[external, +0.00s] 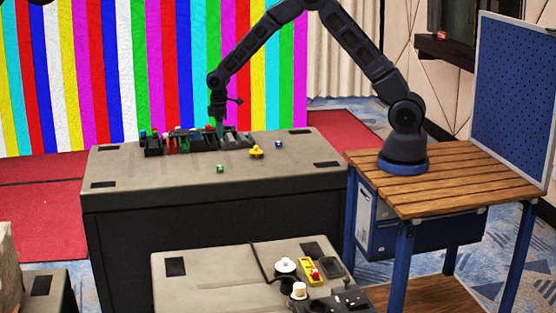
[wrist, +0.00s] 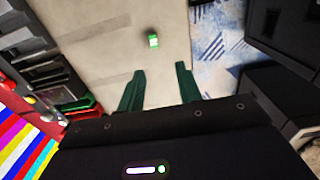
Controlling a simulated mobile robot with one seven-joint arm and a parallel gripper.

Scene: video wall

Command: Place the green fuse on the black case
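The green fuse (external: 220,168) is a small green block lying on the grey-beige top of the large dark case (external: 145,184). In the wrist view the green fuse (wrist: 153,41) shows a pale patch and lies beyond the fingertips, roughly in line with the gap. My gripper (external: 218,125) is above the back of the large case, beside the row of dark holders. In the wrist view my gripper (wrist: 160,80) has its two green fingers apart with nothing between them. A second dark-sided case (external: 195,276) with a grey top stands in front. I cannot tell which case is meant.
Dark holders with coloured parts (external: 180,142) line the back of the large case. A yellow piece (external: 256,152) and a blue block (external: 278,144) lie to their right. White knobs (external: 286,266) and a yellow box (external: 311,271) crowd the front case's right; its left is clear.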

